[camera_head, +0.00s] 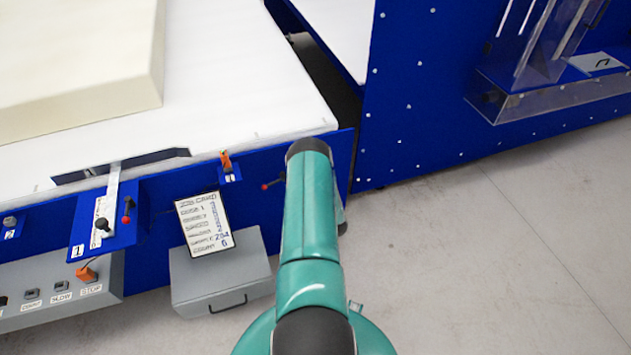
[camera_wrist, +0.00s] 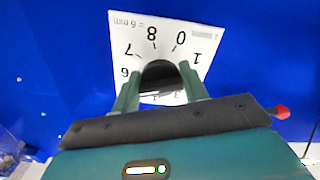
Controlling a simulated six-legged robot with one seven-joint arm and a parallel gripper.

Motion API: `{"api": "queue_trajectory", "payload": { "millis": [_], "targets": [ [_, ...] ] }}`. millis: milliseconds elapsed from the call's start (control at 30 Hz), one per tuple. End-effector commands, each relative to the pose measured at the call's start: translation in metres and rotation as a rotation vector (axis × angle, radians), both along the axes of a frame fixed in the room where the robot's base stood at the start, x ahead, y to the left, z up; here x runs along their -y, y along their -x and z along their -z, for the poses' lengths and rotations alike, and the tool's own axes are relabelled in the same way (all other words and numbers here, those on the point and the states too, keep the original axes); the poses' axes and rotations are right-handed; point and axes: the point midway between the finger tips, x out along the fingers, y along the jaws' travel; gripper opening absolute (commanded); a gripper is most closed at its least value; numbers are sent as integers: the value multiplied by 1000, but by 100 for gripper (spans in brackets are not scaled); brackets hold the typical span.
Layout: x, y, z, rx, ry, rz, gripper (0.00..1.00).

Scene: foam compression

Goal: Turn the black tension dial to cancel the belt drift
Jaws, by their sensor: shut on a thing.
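In the wrist view, the black tension dial (camera_wrist: 159,77) sits in front of a white scale plate (camera_wrist: 198,58) on a blue panel. The plate's digits, among them 7, 8, 0 and 1, appear upside down, with "= 6 mm" along one edge. My gripper (camera_wrist: 160,72) is shut on the dial, one green finger on each side. The lower part of the dial and plate is hidden by the fingers and palm. In the head view my arm hides the gripper and the dial. The white belt (camera_head: 245,75) ends close to my arm.
A cream foam block (camera_head: 80,60) lies on the belt. A red-knobbed lever (camera_head: 267,186) sits just left of my arm, its red knob (camera_wrist: 281,112) close to my gripper's right side. A job card (camera_head: 203,226) rests on a grey box (camera_head: 225,275). Floor is clear at right.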

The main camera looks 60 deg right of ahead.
Motion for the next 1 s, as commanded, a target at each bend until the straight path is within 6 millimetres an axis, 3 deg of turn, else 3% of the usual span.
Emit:
{"api": "queue_trajectory", "payload": {
  "millis": [1000],
  "targets": [
    [1, 1, -2, -673, 672, -1, 21]
  ]
}}
